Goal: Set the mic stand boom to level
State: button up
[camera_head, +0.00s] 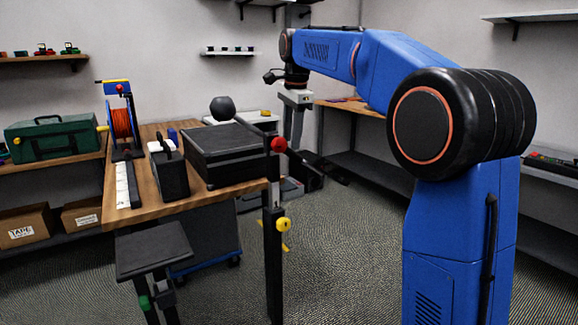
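The mic stand has a dark upright post (272,262) on the floor at the front right corner of the wooden table. A red knob (278,145) sits near its top and a yellow knob (284,224) lower down. A black ball (222,108), which looks like the microphone head, shows up and left of the red knob. The boom seems to slope from the ball down toward the red knob, but it blends with the black case. My gripper (295,108) hangs beyond and above the stand, apart from it. Its fingers are too small and dark to read.
The table (150,208) holds a black case (222,155), a smaller black box (168,170), a white power strip (122,186) and an orange cable reel (121,122). A black stool (152,250) stands in front. Carpet (335,265) to the right is clear.

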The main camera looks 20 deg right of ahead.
notch_tip(320, 180, down, 10)
jog(key=w, duration=0.1)
jog(key=shift+w, duration=0.25)
jog(key=shift+a, duration=0.1)
grip_shut()
